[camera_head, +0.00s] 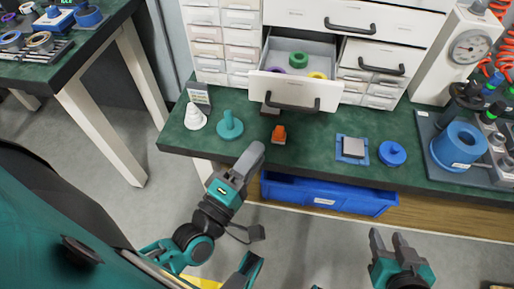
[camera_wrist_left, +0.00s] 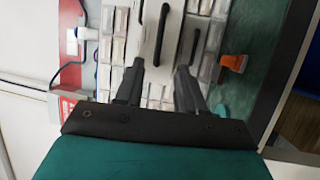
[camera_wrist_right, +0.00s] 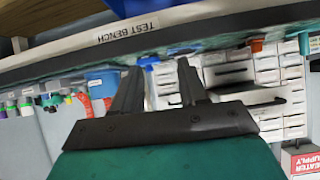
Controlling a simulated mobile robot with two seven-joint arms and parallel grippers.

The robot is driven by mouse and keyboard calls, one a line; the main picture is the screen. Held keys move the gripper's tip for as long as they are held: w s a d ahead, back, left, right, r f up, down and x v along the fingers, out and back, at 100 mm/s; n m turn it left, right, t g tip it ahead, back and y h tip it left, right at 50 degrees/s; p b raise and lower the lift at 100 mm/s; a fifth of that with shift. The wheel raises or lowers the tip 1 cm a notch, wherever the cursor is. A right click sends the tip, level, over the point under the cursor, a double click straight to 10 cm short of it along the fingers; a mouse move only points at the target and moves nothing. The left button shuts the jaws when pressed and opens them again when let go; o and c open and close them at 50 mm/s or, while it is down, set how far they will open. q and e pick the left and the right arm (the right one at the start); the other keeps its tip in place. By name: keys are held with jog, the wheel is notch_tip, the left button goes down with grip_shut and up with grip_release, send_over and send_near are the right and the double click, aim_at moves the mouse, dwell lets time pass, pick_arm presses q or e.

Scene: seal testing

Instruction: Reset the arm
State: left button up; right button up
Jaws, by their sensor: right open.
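My left gripper (camera_head: 250,160) is near the front edge of the green-topped bench, left of centre in the head view. In the left wrist view its two fingers (camera_wrist_left: 160,68) stand apart with nothing between them. My right gripper (camera_head: 387,237) is in front of the bench at the lower right of the head view. In the right wrist view its fingers (camera_wrist_right: 158,65) are also apart and empty. Neither gripper touches an object that I can see.
An open drawer (camera_head: 293,91) juts over the bench (camera_head: 316,150), holding green, purple and yellow rings. A teal knob-shaped part (camera_head: 230,127), an orange part (camera_head: 278,134) and a blue ring (camera_head: 392,153) stand on the bench. A blue bin (camera_head: 330,196) sits below its front edge.

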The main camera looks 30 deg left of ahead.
jog(key=shift+r, duration=0.1)
pick_arm(q)
jog(key=f+m+g+p, duration=0.1)
jog(key=m+g+p, duration=0.2)
jog(key=m, duration=0.3)
jog(key=s+a+f+m+g+p, duration=0.1)
jog(key=m+g+p, duration=0.2)
jog(key=m, duration=0.3)
jog(key=f+m+g+p, duration=0.1)
jog(key=m+g+p, duration=0.2)
jog(key=m, duration=0.3)
jog(key=shift+s+a+f+p, duration=0.15)
jog(key=shift+s+a+p, duration=0.25)
pick_arm(e)
jog(key=s+d+r+h, duration=0.1)
jog(key=d+r, duration=0.2)
jog(key=r, duration=0.2)
jog(key=shift+s+r, duration=0.2)
jog(key=shift+s, duration=0.05)
jog(key=shift+a, duration=0.15)
pick_arm(q)
jog(key=shift+o, duration=0.2)
dwell(4.2)
